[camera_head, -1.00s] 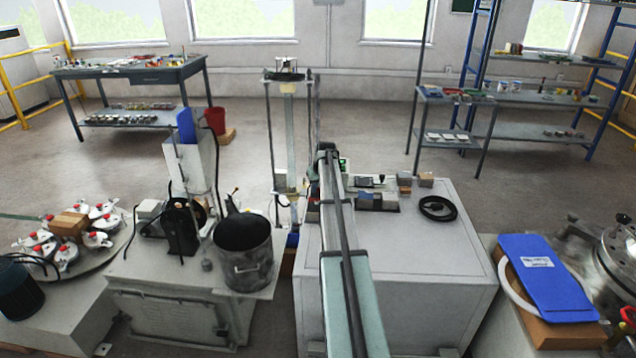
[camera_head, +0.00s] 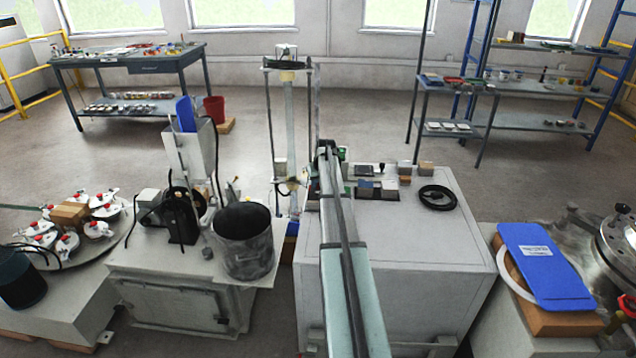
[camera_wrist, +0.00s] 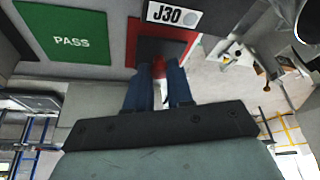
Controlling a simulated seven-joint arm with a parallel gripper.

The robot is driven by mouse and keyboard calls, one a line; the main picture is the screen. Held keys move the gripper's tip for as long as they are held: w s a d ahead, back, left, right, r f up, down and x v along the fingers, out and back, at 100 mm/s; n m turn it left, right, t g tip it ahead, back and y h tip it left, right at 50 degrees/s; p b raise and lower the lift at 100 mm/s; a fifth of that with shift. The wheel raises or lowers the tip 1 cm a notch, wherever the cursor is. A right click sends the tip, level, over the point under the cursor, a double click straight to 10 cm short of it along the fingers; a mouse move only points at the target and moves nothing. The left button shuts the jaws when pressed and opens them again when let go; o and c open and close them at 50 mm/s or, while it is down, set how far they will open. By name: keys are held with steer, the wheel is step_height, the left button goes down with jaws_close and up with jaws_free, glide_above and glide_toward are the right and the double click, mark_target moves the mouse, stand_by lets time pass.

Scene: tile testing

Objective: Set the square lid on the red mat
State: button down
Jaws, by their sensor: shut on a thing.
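In the wrist view, the square lid (camera_wrist: 175,48) is a dark square plate with a red knob. My gripper (camera_wrist: 158,76) has its two blue fingers shut on the red knob. The red mat (camera_wrist: 131,44) shows as a red border around the dark lid, so the lid overlaps the mat in this view. I cannot tell whether the lid touches the mat or hangs above it. In the head view my arm hides the gripper, and I cannot make out the lid or mat there.
A green mat marked PASS (camera_wrist: 75,41) lies beside the red mat. A white J30 label (camera_wrist: 174,14) is at the mat's edge. In the head view, small blocks (camera_head: 366,188) and a black cable coil (camera_head: 437,198) lie on the white cabinet (camera_head: 430,240). Its front top is clear.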

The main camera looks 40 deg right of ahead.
steer(key=shift+f, duration=0.3)
stand_by(0.6)
steer(key=c, duration=0.9)
jaws_free()
steer(key=shift+o, duration=0.2)
steer(key=o, duration=0.4)
steer(key=shift+c, duration=0.2)
steer(key=shift+r, duration=0.15)
steer(key=shift+r, duration=2.85)
